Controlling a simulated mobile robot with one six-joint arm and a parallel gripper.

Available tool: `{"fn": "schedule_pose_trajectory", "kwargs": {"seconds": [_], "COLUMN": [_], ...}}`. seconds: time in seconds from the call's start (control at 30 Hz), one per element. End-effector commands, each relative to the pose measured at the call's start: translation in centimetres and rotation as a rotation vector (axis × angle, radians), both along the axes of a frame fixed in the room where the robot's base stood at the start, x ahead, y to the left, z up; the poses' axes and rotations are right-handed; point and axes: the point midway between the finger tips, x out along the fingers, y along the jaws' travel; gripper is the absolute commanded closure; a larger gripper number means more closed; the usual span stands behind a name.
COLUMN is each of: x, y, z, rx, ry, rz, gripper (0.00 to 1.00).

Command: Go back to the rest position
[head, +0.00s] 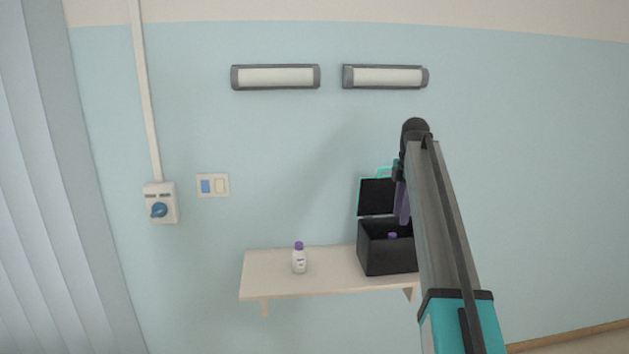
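My arm reaches up from the lower right of the head view, and its far end stands in front of the black case. A white bottle with a purple cap (299,260) stands upright on the wall shelf (320,284), left of the case. The open black case (384,254) sits at the right part of the shelf with its lid raised. A small purple cap (392,236) shows inside the case. My arm hides the case's right side.
A wall socket box (161,203) with a blue plug and a switch plate (213,186) are on the wall at the left. Two wall lamps (276,77) (384,77) are above. Pale vertical blinds (50,200) hang at the far left. The shelf between bottle and case is clear.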

Motion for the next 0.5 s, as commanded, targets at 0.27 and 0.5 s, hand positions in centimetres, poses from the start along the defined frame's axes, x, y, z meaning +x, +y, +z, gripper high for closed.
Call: {"fn": "schedule_pose_trajectory", "kwargs": {"seconds": [0.27, 0.5], "x": [-1.5, -3.8], "y": [1.6, 2.9], "z": [-12.0, -21.5], "rx": [0.013, 0.021], "ry": [0.124, 0.214], "rz": [0.017, 0.028], "gripper": [0.69, 0.69]}}
